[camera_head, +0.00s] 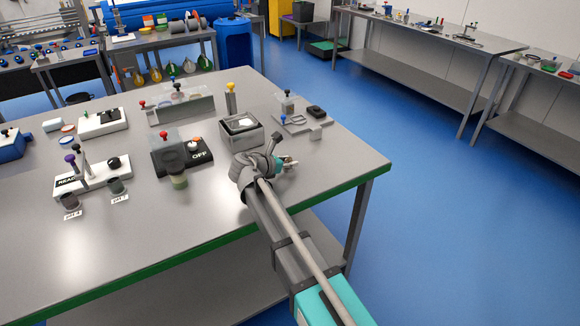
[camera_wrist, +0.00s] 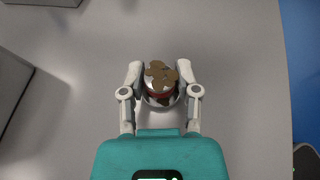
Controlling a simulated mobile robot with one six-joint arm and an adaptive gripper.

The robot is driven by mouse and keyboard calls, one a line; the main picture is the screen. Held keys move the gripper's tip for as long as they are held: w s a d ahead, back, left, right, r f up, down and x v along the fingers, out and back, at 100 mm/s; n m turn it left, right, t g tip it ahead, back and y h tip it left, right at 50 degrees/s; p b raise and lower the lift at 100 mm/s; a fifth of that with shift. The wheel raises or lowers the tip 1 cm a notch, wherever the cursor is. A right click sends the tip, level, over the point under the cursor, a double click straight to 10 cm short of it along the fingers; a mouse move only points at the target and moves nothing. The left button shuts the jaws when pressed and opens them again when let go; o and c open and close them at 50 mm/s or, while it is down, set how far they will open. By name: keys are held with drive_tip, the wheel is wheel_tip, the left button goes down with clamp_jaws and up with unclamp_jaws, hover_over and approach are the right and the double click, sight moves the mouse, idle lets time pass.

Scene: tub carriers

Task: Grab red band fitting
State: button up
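The red band fitting (camera_wrist: 157,95) shows in the wrist view as a small round piece with a red band, a pale body and brown flat lobes on top. My gripper (camera_wrist: 160,74) has one finger on each side of it, close against its sides. I cannot tell whether the fingers press on it or leave a thin gap. In the head view my gripper (camera_head: 287,162) is low over the right part of the grey table, near its front right edge. The fitting is not clearly seen there, behind my arm.
The grey table (camera_head: 150,235) has a green edge. A grey open box (camera_head: 241,131) stands just behind and left of my gripper, and a flat metal fixture (camera_head: 300,125) lies behind it. A black OFF box (camera_head: 181,157) stands further left. Bare table lies to the right.

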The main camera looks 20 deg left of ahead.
sight(289, 160)
clamp_jaws()
drive_tip(key=shift+r, duration=0.15)
wheel_tip(289, 160, up, 3)
drive_tip(key=p, duration=0.3)
drive_tip(key=s+a+r+p, duration=0.3)
drive_tip(key=s+r+p, duration=0.6)
drive_tip(key=s, duration=0.4)
drive_tip(key=shift+s+r+p, duration=0.3)
drive_tip(key=shift+r+p, duration=0.05)
drive_tip(key=shift+p, duration=0.15)
